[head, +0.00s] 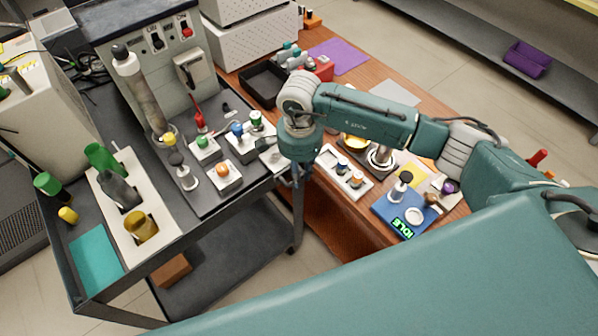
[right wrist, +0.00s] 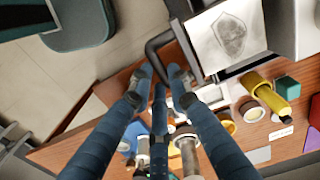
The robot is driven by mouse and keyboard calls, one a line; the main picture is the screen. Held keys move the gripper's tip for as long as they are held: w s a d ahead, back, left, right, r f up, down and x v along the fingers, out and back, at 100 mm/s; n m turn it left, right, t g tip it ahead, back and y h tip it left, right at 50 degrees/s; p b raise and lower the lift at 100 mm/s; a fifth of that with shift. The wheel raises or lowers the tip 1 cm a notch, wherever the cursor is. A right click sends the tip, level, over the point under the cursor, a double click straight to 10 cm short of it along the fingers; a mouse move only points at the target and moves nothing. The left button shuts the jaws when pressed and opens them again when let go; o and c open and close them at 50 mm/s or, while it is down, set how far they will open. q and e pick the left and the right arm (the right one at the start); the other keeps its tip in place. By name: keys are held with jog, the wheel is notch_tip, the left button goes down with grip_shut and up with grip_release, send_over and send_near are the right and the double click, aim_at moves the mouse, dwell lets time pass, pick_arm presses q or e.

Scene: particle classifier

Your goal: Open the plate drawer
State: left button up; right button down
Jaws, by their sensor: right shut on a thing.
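My right gripper (head: 292,178) is at the right edge of the dark cart, pointing down. The handle joins the dark-edged plate drawer (right wrist: 211,67), which holds a pale plate with a grey patch (right wrist: 228,35). In the head view a pale plate (head: 270,158) shows just left of the gripper, partly hidden by the wrist. How far the drawer stands out is hard to tell. My left gripper is not in view.
The cart top carries a grey machine (head: 150,45), a small orange-knobbed block (head: 222,178) and a white bottle rack (head: 130,215). The wooden bench (head: 335,222) holds a white tray (head: 335,160) and a blue scale (head: 388,218) reading IDLE.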

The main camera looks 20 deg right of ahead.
jog(key=c, duration=1.9)
grip_release()
jog(key=shift+w+r, duration=0.15)
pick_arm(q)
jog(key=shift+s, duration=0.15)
pick_arm(e)
notch_tip(320, 180, up, 12)
